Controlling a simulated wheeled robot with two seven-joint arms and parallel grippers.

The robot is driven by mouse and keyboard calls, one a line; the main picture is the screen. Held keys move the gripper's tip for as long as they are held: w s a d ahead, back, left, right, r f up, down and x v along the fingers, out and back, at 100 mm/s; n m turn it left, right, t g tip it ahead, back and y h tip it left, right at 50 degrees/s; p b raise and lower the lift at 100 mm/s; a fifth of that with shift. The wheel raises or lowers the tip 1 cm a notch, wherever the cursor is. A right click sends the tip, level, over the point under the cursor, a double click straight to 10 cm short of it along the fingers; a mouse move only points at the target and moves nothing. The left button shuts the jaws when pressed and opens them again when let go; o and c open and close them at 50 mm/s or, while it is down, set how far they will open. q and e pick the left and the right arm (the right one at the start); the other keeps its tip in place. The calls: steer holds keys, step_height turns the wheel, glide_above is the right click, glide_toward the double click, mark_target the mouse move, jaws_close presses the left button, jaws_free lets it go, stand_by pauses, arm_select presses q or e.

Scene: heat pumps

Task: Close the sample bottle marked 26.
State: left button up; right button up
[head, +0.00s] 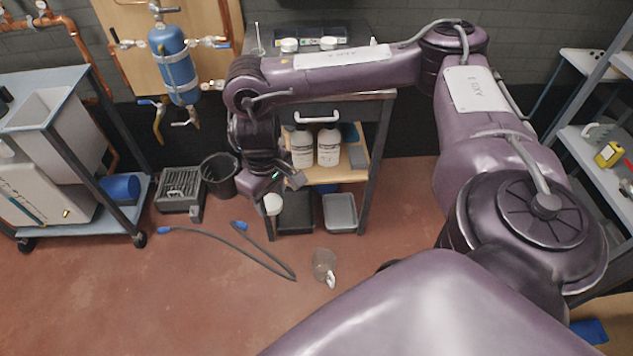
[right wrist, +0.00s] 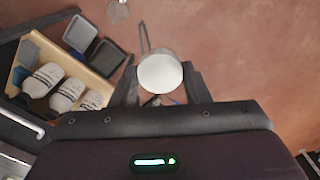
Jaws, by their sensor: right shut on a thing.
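My right gripper (head: 278,192) hangs in front of the cart's left front leg. It is shut on a white round thing (right wrist: 160,73), which shows between its fingers in the right wrist view. The same white thing (head: 272,204) shows below the gripper in the head view. It looks like a cap or the top of a container; I cannot tell which, and no marking shows on it. I cannot read a 26 on any bottle. My left gripper is not in view.
A hose (head: 262,260) with blue ends lies there too. A black bin (head: 219,176) and a grey metal crate (head: 181,188) stand left of the cart. Dark and grey trays (head: 340,212) sit low in the cart.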

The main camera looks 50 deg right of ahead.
steer(key=w+a+r+m, duration=0.1)
steer(key=w+a+r, duration=0.2)
steer(key=a+r, duration=0.3)
step_height(320, 180, up, 3)
steer(key=shift+w+a+f+m, duration=0.1)
steer(key=shift+w+a+m, duration=0.25)
steer(key=shift+a+m, duration=0.05)
